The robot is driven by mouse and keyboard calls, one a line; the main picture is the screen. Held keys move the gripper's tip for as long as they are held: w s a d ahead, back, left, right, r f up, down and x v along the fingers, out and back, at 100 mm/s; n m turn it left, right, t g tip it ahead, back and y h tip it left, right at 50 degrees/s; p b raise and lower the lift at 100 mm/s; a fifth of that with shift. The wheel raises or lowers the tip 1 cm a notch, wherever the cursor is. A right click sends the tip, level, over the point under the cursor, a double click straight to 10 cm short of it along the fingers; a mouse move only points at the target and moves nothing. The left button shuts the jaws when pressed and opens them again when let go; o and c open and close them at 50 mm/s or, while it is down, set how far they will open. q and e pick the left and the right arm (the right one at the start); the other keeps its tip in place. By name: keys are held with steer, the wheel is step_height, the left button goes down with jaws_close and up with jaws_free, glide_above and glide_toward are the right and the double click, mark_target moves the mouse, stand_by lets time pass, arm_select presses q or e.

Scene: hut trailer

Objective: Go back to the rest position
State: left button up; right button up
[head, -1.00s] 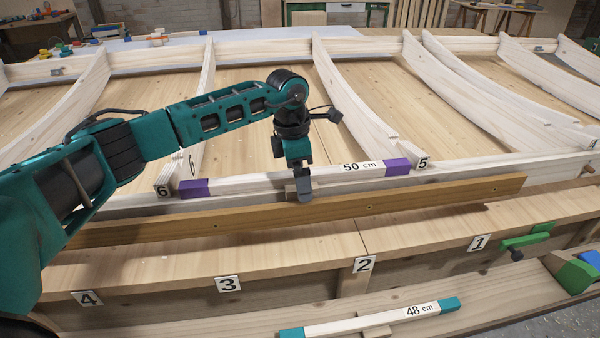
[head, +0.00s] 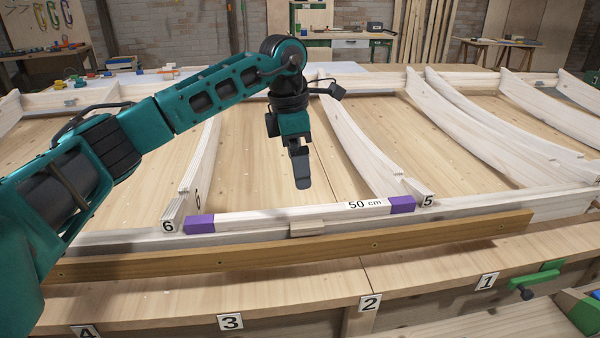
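My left gripper (head: 302,170) hangs pointing down above the bench, over the wooden panel between ribs 6 and 5. It is raised clear of the 50 cm stick (head: 300,212), with a gap between them. No object shows at its fingers. The fingers overlap from this angle, so I cannot tell whether they are open or shut. The 50 cm stick is pale with purple ends and lies along the frame's front rail between labels 6 and 5. My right gripper is not in view.
Curved white ribs (head: 360,140) stand across the frame. A brown wooden strip (head: 200,258) runs along its front. Numbered labels, such as 3 (head: 231,322), mark the front ledge. A green clamp (head: 540,278) sits at the right. The space above the panel is free.

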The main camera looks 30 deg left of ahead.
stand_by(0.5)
arm_select(q)
steer(key=s+d+f+g+h, duration=0.1)
steer(key=s+d+f+h, duration=0.2)
steer(key=d, duration=0.5)
steer(key=s+d+f+g+h, duration=0.1)
steer(key=d+f+h, duration=0.25)
steer(key=d, duration=0.45)
steer(key=s+d+r+n+t+h+p, duration=0.15)
steer(key=s+d+n+t+h, duration=0.35)
steer(key=d+n+h, duration=0.55)
steer(key=a+f+n+t+y, duration=0.45)
steer(key=n+t, duration=0.25)
steer(key=n, duration=0.4)
steer(key=a+f+n+t+y, duration=0.4)
steer(key=a+n+t+y, duration=0.15)
steer(key=n, duration=0.65)
steer(key=s+a+f+n+g+y, duration=0.2)
steer(key=s+a+f+n+y, duration=0.1)
steer(key=s+f+n, duration=0.2)
steer(key=s+a+f+n+g+y, duration=0.3)
steer(key=s+f+n, duration=0.2)
steer(key=s+f, duration=0.3)
step_height(320, 180, down, 3)
steer(key=shift+s+a+r, duration=0.2)
steer(key=shift+s+a, duration=0.05)
